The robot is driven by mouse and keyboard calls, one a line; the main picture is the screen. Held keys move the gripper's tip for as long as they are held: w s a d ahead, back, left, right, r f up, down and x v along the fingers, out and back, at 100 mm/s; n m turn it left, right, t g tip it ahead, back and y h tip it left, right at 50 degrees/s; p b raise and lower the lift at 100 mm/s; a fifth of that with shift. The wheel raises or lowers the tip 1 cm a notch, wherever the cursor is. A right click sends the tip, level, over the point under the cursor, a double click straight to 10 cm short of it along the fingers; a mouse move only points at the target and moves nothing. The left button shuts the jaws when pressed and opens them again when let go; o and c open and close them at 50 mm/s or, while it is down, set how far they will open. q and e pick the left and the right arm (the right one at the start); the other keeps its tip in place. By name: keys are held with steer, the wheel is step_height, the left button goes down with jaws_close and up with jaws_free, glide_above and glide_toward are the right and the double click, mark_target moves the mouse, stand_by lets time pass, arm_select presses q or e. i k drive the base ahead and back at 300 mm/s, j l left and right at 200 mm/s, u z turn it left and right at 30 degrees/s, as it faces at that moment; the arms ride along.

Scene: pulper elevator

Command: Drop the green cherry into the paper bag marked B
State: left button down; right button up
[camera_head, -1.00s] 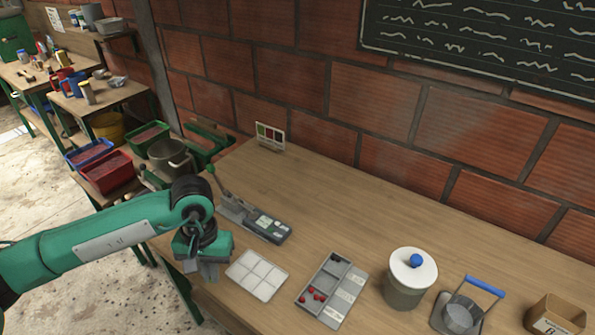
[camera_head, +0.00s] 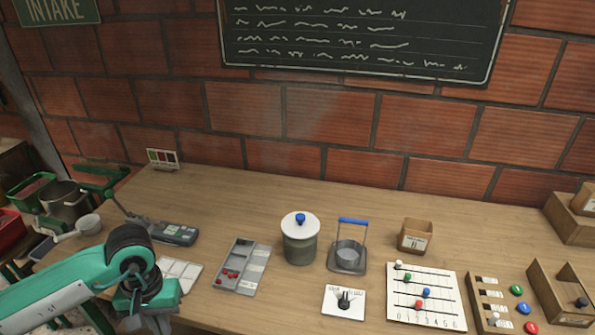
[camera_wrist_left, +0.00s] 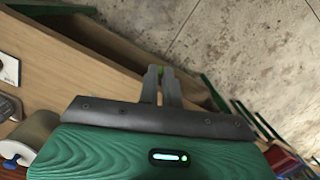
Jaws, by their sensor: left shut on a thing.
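My left gripper (camera_head: 150,318) hangs at the front left of the table, beside the white tray (camera_head: 192,278). In the left wrist view its two fingers (camera_wrist_left: 162,72) are close together, with a small green thing (camera_wrist_left: 163,69) between the tips, which looks like the green cherry. The fingers mostly hide it. I see no bag clearly marked B. My right gripper is not in view.
A grey sorting tray (camera_head: 241,268) with red cherries, a white-lidded pot (camera_head: 300,240), a blue-handled stand (camera_head: 348,250), a dial card (camera_head: 343,300) and a numbered board (camera_head: 425,297) stand across the table.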

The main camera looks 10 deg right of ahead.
mark_target(400, 248)
steer(key=l+z, duration=0.25)
steer(key=z, duration=0.15)
steer(key=i+l+z, duration=0.15)
steer(key=z, duration=0.25)
steer(key=i+l+z, duration=0.1)
steer(key=l+z, duration=0.15)
steer(key=z, duration=0.15)
steer(key=i+l, duration=0.55)
steer(key=l, duration=0.1)
